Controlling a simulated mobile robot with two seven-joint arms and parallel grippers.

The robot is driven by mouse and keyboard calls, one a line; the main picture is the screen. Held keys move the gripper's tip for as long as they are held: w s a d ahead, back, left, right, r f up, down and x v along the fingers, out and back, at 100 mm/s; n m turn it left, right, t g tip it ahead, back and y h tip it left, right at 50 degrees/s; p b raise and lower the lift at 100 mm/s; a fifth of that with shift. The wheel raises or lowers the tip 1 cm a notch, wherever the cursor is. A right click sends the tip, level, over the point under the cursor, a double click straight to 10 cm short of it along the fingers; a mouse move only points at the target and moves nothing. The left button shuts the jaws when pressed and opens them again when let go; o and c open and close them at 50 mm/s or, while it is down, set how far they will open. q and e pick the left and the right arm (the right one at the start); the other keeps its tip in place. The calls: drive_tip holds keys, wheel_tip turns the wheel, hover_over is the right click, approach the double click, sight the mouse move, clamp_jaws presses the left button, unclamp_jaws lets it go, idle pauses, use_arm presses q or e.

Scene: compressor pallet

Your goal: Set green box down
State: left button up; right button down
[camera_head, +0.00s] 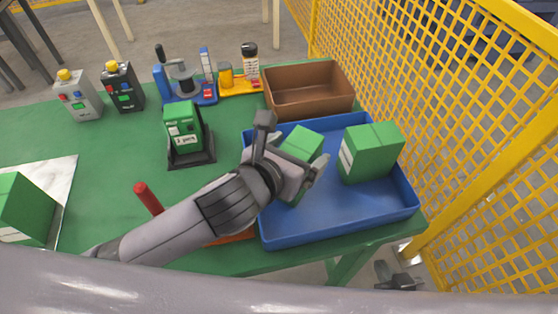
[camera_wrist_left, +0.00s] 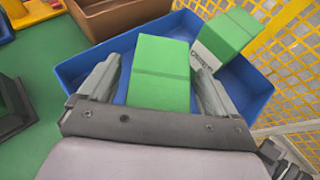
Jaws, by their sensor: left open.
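A green box (camera_head: 304,143) sits in the left part of the blue tray (camera_head: 340,225). My left gripper (camera_head: 297,148) is over it, with one finger on each side. In the left wrist view the green box (camera_wrist_left: 160,72) lies between the open fingers (camera_wrist_left: 155,85), with a gap visible on both sides. A second green box (camera_head: 371,152) with a white label stands in the right part of the tray, and it also shows in the left wrist view (camera_wrist_left: 228,36). My right gripper (camera_head: 398,279) is low at the bottom right, beyond the table edge; its opening is unclear.
A brown bin (camera_head: 308,90) stands behind the tray. A green device on a black stand (camera_head: 184,130) and a red handle (camera_head: 148,198) are to the left. Another green box (camera_head: 24,208) is at the far left. A yellow mesh fence (camera_head: 465,120) borders the right.

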use_arm(q)
drive_tip(key=p+v, duration=0.1)
drive_tip(key=v, duration=1)
drive_tip(key=shift+s+a, duration=0.15)
drive_tip(key=shift+s, duration=0.05)
